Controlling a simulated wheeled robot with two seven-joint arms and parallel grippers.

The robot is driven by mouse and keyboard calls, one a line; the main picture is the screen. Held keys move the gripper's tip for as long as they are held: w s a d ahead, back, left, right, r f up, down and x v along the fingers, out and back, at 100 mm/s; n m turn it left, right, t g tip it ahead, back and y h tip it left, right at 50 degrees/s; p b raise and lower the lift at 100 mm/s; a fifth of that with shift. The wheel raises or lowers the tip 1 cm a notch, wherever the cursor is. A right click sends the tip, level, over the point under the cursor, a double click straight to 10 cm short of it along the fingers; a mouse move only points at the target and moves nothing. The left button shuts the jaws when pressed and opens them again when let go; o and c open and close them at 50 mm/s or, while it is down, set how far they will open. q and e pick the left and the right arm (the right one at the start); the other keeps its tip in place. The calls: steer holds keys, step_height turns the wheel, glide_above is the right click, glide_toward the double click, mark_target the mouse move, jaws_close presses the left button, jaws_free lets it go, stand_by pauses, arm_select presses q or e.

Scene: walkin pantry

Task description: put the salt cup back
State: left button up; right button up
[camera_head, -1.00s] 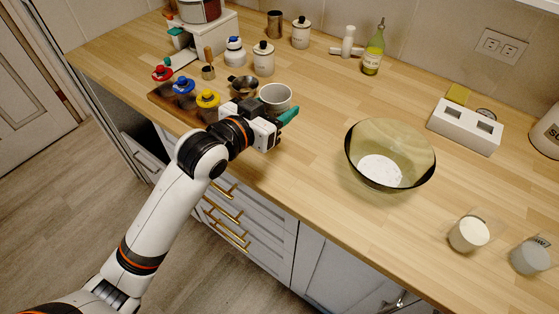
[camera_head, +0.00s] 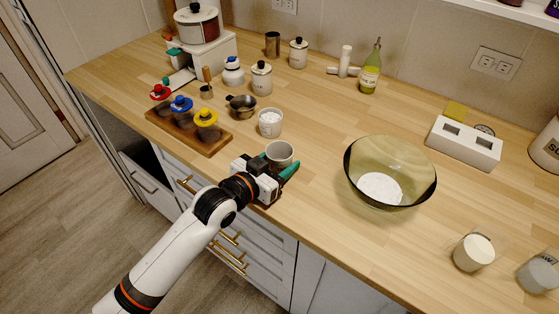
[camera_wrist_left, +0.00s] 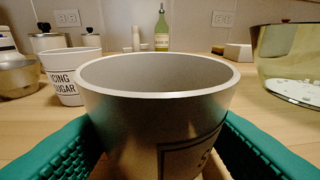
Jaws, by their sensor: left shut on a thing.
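The salt cup (camera_head: 280,153) is a white-rimmed cup with a grey inside, near the front edge of the counter. In the left wrist view the cup (camera_wrist_left: 155,110) fills the middle, upright, its framed label partly cut off. My left gripper (camera_head: 280,177) is shut on it, with teal fingers on either side. I cannot tell whether its base touches the wood. A similar cup labelled icing sugar (camera_head: 270,123) stands just behind it; that cup shows at the left in the wrist view (camera_wrist_left: 68,78). My right gripper is not in view.
A wooden tray (camera_head: 217,148) with red, blue and yellow-topped jars is left of the cup. A dark measuring cup (camera_head: 242,107) is behind it. A glass bowl (camera_head: 391,173) stands right. Two powder-filled cups (camera_head: 473,252) (camera_head: 537,274) are far right. Counter between cup and bowl is clear.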

arm_select(q)
steer(key=o, duration=0.6)
steer(key=shift+f, duration=0.2)
steer(key=o, duration=0.4)
steer(key=shift+r, duration=0.1)
steer(key=shift+r, duration=0.2)
steer(key=v, duration=1.2)
steer(key=shift+f+b, duration=0.1)
steer(key=shift+b, duration=0.25)
steer(key=shift+s+a, duration=0.1)
steer(key=shift+s, duration=0.05)
